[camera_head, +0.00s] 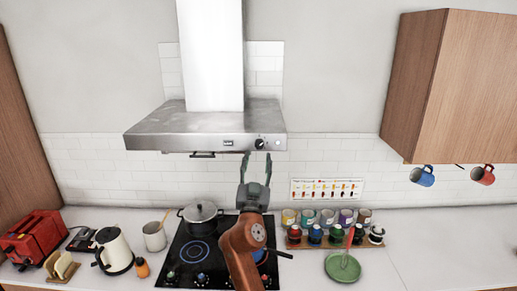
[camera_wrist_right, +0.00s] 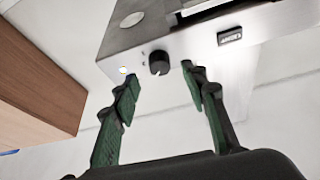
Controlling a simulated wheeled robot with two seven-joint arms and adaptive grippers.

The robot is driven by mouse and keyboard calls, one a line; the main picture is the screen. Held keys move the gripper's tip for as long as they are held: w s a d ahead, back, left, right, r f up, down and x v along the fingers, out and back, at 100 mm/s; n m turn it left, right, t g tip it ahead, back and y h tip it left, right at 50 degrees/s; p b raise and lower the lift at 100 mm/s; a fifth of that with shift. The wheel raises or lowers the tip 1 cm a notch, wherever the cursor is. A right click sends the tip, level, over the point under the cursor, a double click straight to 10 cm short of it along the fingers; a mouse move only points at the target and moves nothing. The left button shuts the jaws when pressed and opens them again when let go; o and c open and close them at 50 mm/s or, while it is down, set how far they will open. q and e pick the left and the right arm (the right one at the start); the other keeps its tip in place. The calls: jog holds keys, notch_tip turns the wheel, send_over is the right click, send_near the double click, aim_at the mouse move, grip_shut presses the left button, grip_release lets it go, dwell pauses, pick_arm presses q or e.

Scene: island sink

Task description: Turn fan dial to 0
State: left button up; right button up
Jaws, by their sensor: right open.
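The fan dial (camera_head: 260,143) is a small black round knob on the front edge of the steel range hood (camera_head: 190,126), toward its right end. My right gripper (camera_head: 258,157) reaches up from below, just under the hood's front edge. Its two green-padded fingers (camera_wrist_right: 160,85) are spread open with nothing between them. They appear apart from the dial. My left gripper is not in view.
A wooden wall cabinet (camera_head: 470,85) hangs at the right, with mugs below it. The space right of the hood is free.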

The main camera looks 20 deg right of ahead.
aim_at(259, 147)
jog(key=shift+p+x, duration=0.65)
jog(key=shift+x, duration=1.65)
jog(key=shift+f, duration=0.1)
jog(key=shift+c, duration=0.2)
grip_shut()
